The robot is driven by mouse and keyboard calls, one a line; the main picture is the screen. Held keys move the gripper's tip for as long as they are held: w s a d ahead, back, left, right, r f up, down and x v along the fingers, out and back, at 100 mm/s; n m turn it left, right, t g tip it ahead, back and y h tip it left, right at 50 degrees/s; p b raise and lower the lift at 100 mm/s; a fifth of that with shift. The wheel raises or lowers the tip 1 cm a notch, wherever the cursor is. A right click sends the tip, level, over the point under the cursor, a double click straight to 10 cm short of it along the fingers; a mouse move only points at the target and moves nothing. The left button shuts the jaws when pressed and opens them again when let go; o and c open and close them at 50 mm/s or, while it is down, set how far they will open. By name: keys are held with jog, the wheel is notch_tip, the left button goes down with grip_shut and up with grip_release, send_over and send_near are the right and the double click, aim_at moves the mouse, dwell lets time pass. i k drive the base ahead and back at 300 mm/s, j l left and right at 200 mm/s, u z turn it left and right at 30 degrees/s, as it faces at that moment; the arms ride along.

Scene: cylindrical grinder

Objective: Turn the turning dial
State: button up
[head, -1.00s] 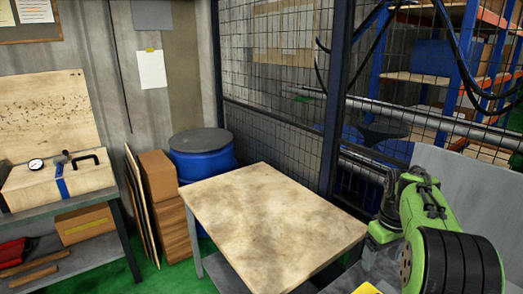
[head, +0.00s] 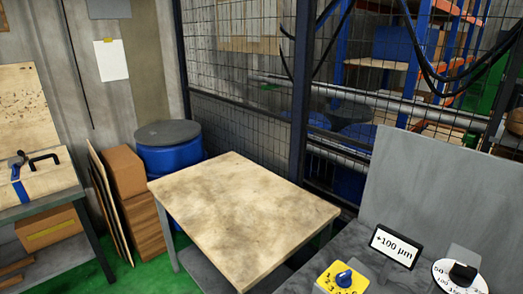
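Two dials show at the lower right of the head view. One is a round white dial (head: 453,282) with printed numbers and a black knob (head: 463,273) on it, partly cut off by the bottom edge. The frames do not settle which one is the turning dial. A black-framed sign (head: 396,246) reading "+100 µm" stands between them. My gripper is out of view.
A grey panel (head: 440,195) rises behind the dials. A wooden-topped table (head: 245,210) with a bare top stands left of them. Behind it are a blue barrel (head: 172,160) and a mesh fence (head: 245,125). A workbench (head: 35,205) with a wooden case stands far left.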

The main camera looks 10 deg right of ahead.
aim_at(344, 280)
jog(key=k+l+z, duration=0.1)
jog(key=z, duration=0.4)
jog(key=l+z, duration=0.45)
jog(key=i+j, duration=0.1)
jog(key=j, duration=0.4)
jog(key=i+j, duration=0.1)
jog(key=j, duration=0.35)
jog(key=i+j+u, duration=0.1)
jog(key=j, duration=0.4)
jog(key=i+j, duration=0.1)
jog(key=j, duration=0.35)
